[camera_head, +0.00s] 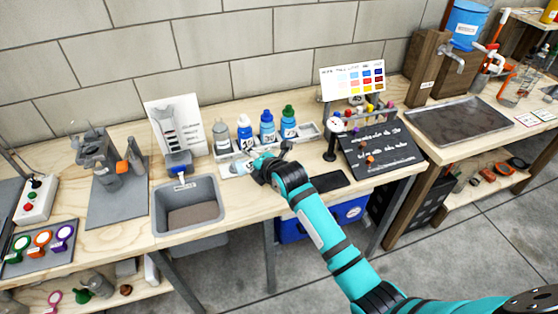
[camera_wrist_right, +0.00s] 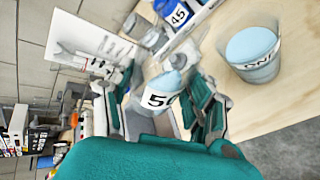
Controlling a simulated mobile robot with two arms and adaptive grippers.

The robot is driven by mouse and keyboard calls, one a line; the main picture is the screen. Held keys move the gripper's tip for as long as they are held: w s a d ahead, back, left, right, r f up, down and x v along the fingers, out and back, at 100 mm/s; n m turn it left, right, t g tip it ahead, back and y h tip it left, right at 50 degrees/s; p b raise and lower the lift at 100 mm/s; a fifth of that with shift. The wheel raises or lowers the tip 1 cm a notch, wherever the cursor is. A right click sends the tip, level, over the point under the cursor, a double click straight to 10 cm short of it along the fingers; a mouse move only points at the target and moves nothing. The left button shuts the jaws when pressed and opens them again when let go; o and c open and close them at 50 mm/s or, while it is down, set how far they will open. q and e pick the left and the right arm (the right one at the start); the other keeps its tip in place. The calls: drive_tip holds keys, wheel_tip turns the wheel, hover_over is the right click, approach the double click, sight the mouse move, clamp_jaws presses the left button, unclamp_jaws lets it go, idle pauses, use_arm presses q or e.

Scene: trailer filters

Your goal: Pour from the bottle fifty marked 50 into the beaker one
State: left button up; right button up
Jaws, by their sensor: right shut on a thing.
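My right gripper (camera_head: 263,168) is shut on the bottle fifty (camera_wrist_right: 158,98), above the bench in front of the bottle rack. In the right wrist view, the bottle sits between both fingers, and its white label shows a 5 with the other digit partly hidden. The beaker one (camera_wrist_right: 252,62), pale blue with a white label reading ONE, stands on the wood to the right of the held bottle in that view, apart from it. I cannot clearly make out the beaker in the head view, near the gripper. My left gripper is not in view.
A rack (camera_head: 308,131) behind the gripper holds several bottles, one marked 45 (camera_wrist_right: 178,15). A grey sink (camera_head: 188,205) lies to the left. A black board (camera_head: 383,150) with small coloured pieces stands to the right. A dark mat (camera_head: 330,181) lies near the front edge.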

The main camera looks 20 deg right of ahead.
drive_tip(key=shift+w+f, duration=0.1)
drive_tip(key=shift+w, duration=0.05)
drive_tip(key=shift+d, duration=0.15)
drive_tip(key=shift+b, duration=0.3)
drive_tip(key=shift+f, duration=0.1)
drive_tip(key=shift+a+b, duration=0.2)
drive_tip(key=shift+b, duration=0.1)
